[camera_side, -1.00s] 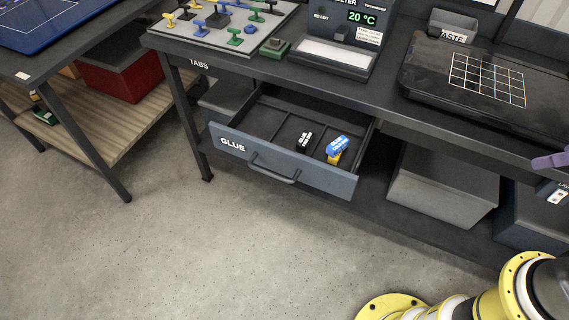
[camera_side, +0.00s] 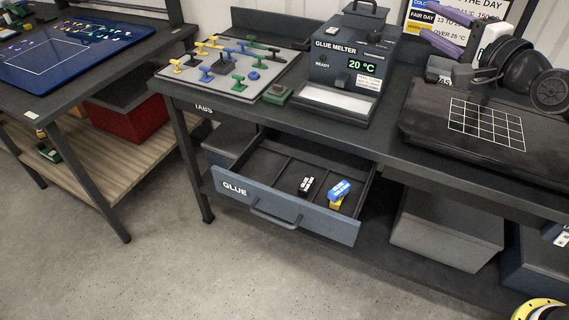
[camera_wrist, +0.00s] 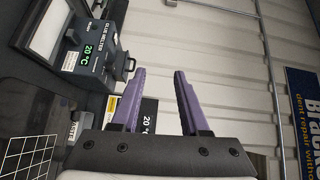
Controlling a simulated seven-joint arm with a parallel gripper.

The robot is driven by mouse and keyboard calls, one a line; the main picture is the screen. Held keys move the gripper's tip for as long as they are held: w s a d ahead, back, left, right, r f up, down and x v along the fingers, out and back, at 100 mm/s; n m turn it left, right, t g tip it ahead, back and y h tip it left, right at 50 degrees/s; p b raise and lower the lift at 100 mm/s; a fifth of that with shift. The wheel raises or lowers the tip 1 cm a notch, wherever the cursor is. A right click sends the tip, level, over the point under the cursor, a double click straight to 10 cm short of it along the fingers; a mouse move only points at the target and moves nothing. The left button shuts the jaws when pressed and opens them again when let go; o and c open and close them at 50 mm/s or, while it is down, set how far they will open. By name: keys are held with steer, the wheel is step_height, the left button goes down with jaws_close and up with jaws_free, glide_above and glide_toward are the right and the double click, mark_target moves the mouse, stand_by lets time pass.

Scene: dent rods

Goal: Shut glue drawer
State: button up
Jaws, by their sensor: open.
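The glue drawer (camera_side: 290,220), blue-grey with a white GLUE label and a dark bar handle (camera_side: 275,216), stands pulled out under the bench in the side view. Inside it lie a black item (camera_side: 306,186) and a blue and yellow item (camera_side: 339,192) in divided compartments. My gripper shows purple fingers in the side view (camera_side: 447,32), at the upper right above the bench, away from the drawer. In the wrist view its two purple fingers (camera_wrist: 162,72) are spread apart with nothing between them. The drawer is not in the wrist view.
On the bench are a board of coloured tabs (camera_side: 228,72), the glue melter (camera_side: 343,75) and a dark mat with a white grid (camera_side: 487,124). A grey bin (camera_side: 447,228) stands under the bench, right of the drawer. The floor before the drawer is clear.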

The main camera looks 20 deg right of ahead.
steer(key=w+a+f+m+t, duration=0.1)
steer(key=w+a+f+m, duration=0.2)
steer(key=w+a+f, duration=0.3)
steer(key=n+g+y, duration=0.3)
steer(key=n+y, duration=0.1)
steer(key=y, duration=0.1)
glide_toward(274, 218)
steer(key=x, duration=1)
steer(key=shift+f, duration=0.3)
jaws_close()
